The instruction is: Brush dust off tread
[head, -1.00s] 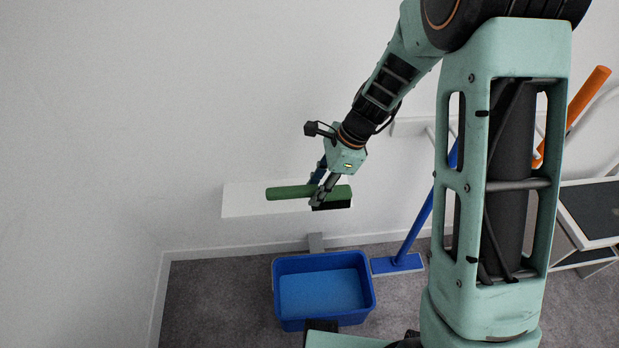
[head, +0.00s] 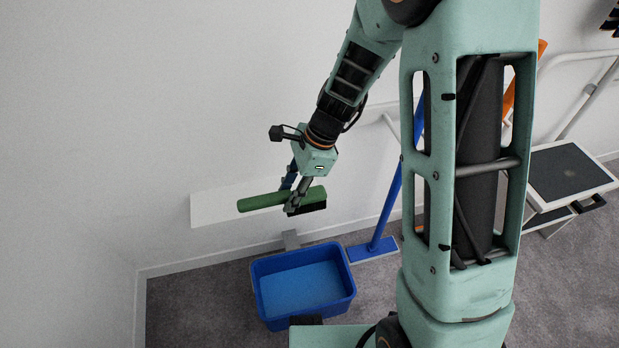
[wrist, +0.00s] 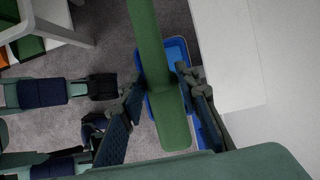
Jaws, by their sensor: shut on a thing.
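My gripper (head: 299,198) is shut on a brush (head: 262,201) with a green handle and black bristles. It holds the brush level, in front of a white wall shelf and above a blue bucket. In the wrist view the green brush (wrist: 150,45) runs between the fingers of my gripper (wrist: 160,88). A white step stool with a dark grey tread (head: 570,172) stands at the right, well apart from the brush. I cannot make out dust on the tread.
The white shelf (head: 207,210) is on the wall just behind the brush. The blue bucket (head: 279,315) stands on grey carpet below. A blue mop (head: 385,210) leans beside it. An orange pole (head: 509,103) and a white rail (head: 583,98) are near the stool.

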